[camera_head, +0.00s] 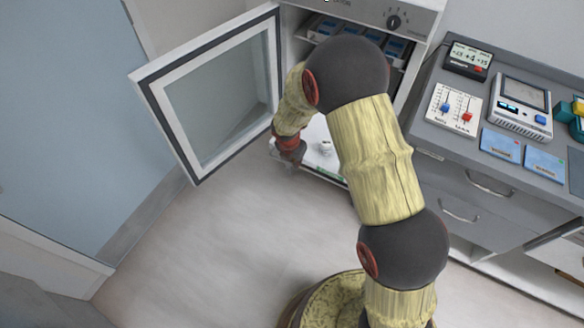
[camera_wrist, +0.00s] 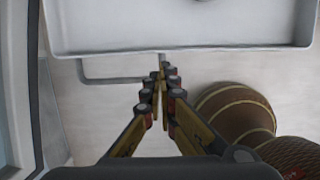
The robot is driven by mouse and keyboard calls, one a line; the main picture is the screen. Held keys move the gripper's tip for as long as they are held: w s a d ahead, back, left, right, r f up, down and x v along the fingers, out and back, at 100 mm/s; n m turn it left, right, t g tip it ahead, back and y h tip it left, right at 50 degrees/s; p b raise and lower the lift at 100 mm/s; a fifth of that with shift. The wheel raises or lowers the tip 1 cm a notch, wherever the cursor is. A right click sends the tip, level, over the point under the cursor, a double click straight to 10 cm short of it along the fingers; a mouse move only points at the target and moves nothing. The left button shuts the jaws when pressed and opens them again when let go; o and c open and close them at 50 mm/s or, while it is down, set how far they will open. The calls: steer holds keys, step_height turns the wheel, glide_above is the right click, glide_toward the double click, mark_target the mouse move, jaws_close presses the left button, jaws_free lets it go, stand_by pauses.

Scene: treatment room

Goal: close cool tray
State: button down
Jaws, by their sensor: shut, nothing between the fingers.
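The cool tray (camera_head: 318,168) is a white, shallow tray pulled out low at the front of the open cooler cabinet. In the wrist view its pale front wall (camera_wrist: 200,51) spans the top, and a thin grey bar handle (camera_wrist: 112,80) juts from it toward me. My gripper (camera_wrist: 161,75) is shut and empty, its fingertips beside the right end of the handle, just before the tray front. I cannot tell whether they touch. In the head view my gripper (camera_head: 291,160) is at the tray's left front, and my arm hides much of the tray and cabinet.
The cooler's glass door (camera_head: 215,95) stands wide open on the left. Blue packs (camera_head: 325,27) sit on an upper shelf. A grey counter (camera_head: 450,135) with devices and drawers stands at the right. The floor (camera_head: 210,250) in front is clear.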

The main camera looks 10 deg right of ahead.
steer(key=shift+w+d+r, duration=0.1)
steer(key=shift+w+d, duration=0.1)
steer(key=shift+w, duration=0.05)
steer(key=shift+w+d+r+p, duration=0.1)
steer(key=shift+w+d+p, duration=0.3)
steer(key=shift+p, duration=0.25)
steer(key=p, duration=1)
glide_above(315, 140)
steer(key=s, duration=0.1)
steer(key=shift+s+a+r, duration=0.1)
steer(key=shift+a, duration=0.25)
steer(key=w+d, duration=0.2)
steer(key=w, duration=0.1)
steer(key=w+d, duration=0.2)
steer(key=w, duration=0.1)
steer(key=w+d, duration=0.2)
steer(key=w, duration=0.1)
steer(key=shift+w+d+f, duration=0.25)
steer(key=shift+d+f, duration=0.1)
steer(key=shift+d, duration=0.05)
